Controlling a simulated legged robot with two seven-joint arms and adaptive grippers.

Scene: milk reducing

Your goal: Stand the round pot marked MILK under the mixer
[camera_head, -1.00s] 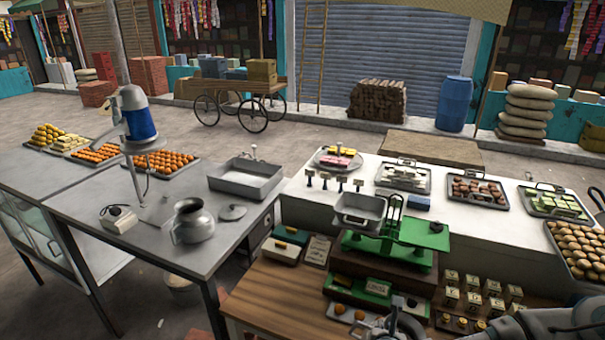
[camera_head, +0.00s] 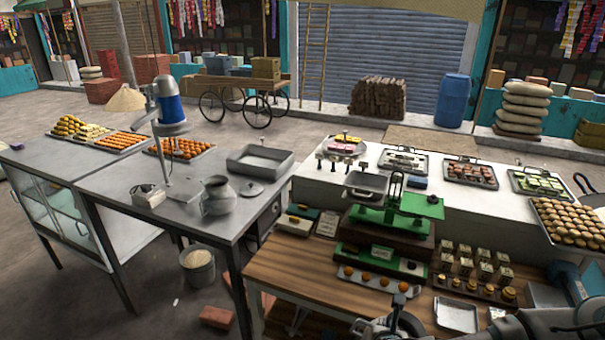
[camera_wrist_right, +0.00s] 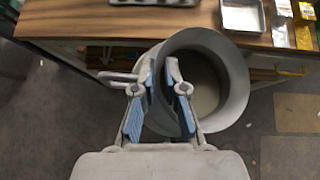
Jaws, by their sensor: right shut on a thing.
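The mixer (camera_head: 168,112), with a blue motor on a thin stand, is on the left steel table (camera_head: 130,185). A grey round jug (camera_head: 216,197) stands on that table, right of the mixer stand. My right gripper (camera_wrist_right: 163,68) is shut on the rim side of a round grey pot (camera_wrist_right: 237,85) in the wrist view. The pot has a flared rim and a pale inside, and is in front of the wooden table. In the head view my right gripper (camera_head: 385,325) is at the bottom edge; the pot does not show clearly there. No MILK lettering is legible. My left gripper is out of view.
The wooden table (camera_head: 290,275) holds a green scale (camera_head: 390,215), a small steel tray (camera_head: 456,315) and several jars. A white box (camera_head: 148,196) and a steel basin (camera_head: 260,160) are on the steel table. A bucket (camera_head: 197,265) stands below it.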

